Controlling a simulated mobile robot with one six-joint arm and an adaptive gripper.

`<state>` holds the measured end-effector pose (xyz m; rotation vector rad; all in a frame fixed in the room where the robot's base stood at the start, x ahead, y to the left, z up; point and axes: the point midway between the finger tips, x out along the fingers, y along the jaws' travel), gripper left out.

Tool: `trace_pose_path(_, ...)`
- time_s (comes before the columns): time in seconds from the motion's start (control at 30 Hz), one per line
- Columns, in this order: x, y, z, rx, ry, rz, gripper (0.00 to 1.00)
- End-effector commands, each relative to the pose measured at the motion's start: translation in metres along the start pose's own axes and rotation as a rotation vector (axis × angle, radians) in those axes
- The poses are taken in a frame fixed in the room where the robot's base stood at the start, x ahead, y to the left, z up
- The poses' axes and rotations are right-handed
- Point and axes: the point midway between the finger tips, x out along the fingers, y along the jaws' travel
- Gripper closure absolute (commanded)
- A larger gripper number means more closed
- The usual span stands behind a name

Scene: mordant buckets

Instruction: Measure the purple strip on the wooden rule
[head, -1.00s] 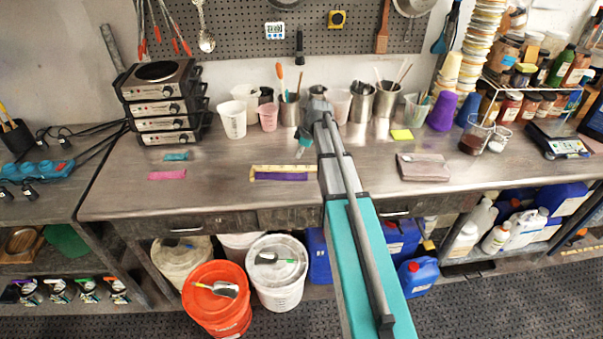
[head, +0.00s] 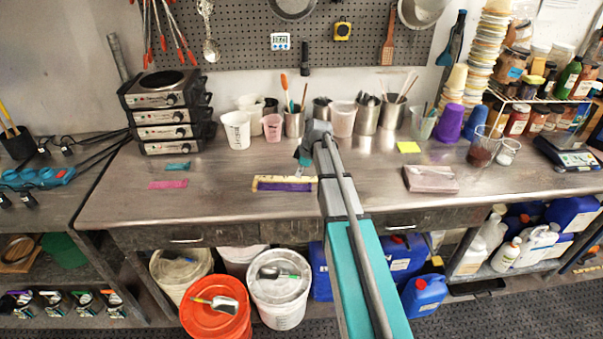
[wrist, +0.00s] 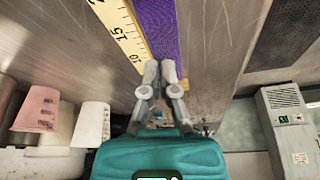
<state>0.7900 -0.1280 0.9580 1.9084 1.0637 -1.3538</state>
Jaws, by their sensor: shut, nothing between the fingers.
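The purple strip (head: 287,187) lies flat on the bench along the near long edge of the yellow wooden rule (head: 262,179). In the wrist view the strip (wrist: 157,30) runs beside the rule (wrist: 118,25), whose marks 10 and 15 can be read. The strip's far end is out of that frame, and the fingers hide its lower part. My gripper (wrist: 160,72) is shut and empty, with its tips over or at the strip beside the 10 mark; I cannot tell whether they touch. In the head view my arm covers the area at the rule's right end.
A pink strip (head: 169,184) and a teal strip (head: 177,165) lie to the left on the bench. Cups, including a pink one (head: 272,127), and metal pots stand behind. A grey-pink block (head: 431,180) and a yellow note (head: 408,147) lie to the right. The bench front is clear.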

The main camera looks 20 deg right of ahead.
Motion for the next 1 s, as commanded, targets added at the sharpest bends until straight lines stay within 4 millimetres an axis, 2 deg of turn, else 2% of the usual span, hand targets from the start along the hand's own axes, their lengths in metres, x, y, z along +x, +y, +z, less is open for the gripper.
trace_pose_path(0.03, 0.008, 0.0, 0.001, -0.001, 0.0, 0.0, 1.0)
trace_pose_path(0.67, 0.058, 0.001, 0.002, 0.001, 0.0, 0.0, 1.0)
trace_pose_path(0.8, 0.047, -0.001, 0.02, 0.004, 0.0, 0.001, 1.0)
trace_pose_path(1.0, 0.042, 0.0, 0.034, 0.001, 0.0, 0.0, 1.0)
